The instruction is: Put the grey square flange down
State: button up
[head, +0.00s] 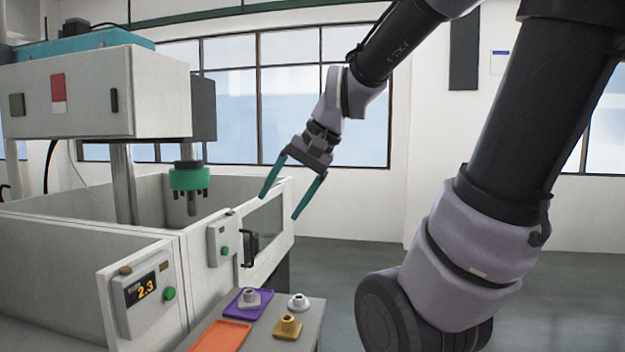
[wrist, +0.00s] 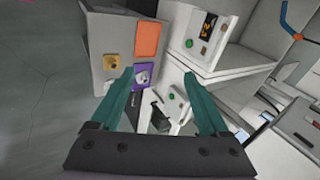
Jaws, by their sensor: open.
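The grey square flange (head: 249,297) sits upright on the purple tray (head: 237,307) on a small side table. In the wrist view the grey flange (wrist: 142,78) on the purple tray (wrist: 149,71) shows just right of the left fingertip. My gripper (head: 280,207) is open and empty, in the air well above the table and apart from the flange. Its two green fingers are spread wide in the wrist view (wrist: 159,73).
A gold square flange (head: 288,327) and a pale round flange (head: 299,302) stand on the table (head: 312,325) beside the purple tray. An orange tray (head: 220,336) lies in front. The white tank (head: 140,240) with control boxes and a door handle (head: 249,248) stands close by.

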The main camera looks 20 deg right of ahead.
jog(key=s+d+r+n+t+h, duration=0.1)
jog(key=s+d+r+t+h, duration=0.1)
jog(key=s+d+r+h, duration=0.1)
jog(key=shift+d+r+n+t, duration=0.3)
jog(key=shift+d+n+t, duration=0.1)
jog(key=shift+d, duration=0.4)
jog(key=shift+s, duration=0.1)
dwell(0.5)
